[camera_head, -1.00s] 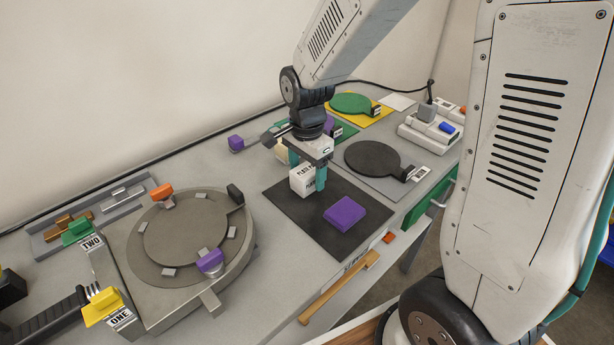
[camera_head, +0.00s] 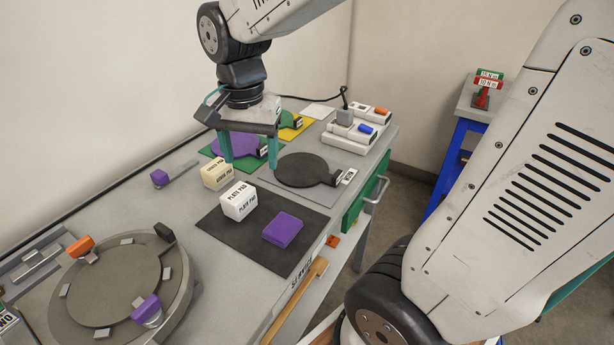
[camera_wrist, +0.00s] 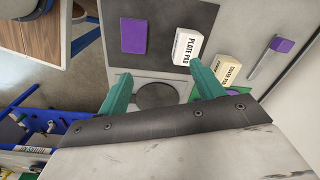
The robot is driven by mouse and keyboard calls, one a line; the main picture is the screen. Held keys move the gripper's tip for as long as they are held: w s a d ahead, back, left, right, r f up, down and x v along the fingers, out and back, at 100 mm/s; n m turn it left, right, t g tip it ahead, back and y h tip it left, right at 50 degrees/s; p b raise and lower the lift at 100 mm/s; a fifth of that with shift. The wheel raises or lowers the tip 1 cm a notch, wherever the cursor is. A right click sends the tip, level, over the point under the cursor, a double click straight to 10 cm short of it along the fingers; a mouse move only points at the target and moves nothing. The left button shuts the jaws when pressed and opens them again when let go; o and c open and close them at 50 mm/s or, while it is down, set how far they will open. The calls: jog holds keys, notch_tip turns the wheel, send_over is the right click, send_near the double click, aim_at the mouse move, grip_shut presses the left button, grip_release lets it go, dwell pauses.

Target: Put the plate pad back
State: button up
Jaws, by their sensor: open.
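The plate pad, a white block lettered PLATE PAD (camera_head: 238,201), rests on the dark mat (camera_head: 259,255) near its back left corner. It also shows in the wrist view (camera_wrist: 188,46), near the mat's edge. My gripper (camera_head: 249,164) is open and empty, raised above the table beyond the pad, over the area of the black round plate (camera_head: 301,169). In the wrist view its teal fingers (camera_wrist: 162,85) are spread apart with nothing between them. The cream cover pad (camera_head: 217,174) stands on the table just behind the plate pad, apart from the mat.
A purple block (camera_head: 283,229) lies on the mat. A round grey fixture (camera_head: 113,285) with clamps fills the table's near left. Purple and green round plates (camera_head: 234,145) lie behind my gripper. A white device (camera_head: 350,134) with colored buttons stands at the far end.

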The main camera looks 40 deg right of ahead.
jog(key=s+d+r+n, duration=0.2)
jog(key=s+n, duration=0.8)
jog(key=s, duration=0.5)
jog(key=shift+s+t, duration=0.3)
jog(key=shift+t, duration=0.1)
jog(key=shift+r, duration=0.1)
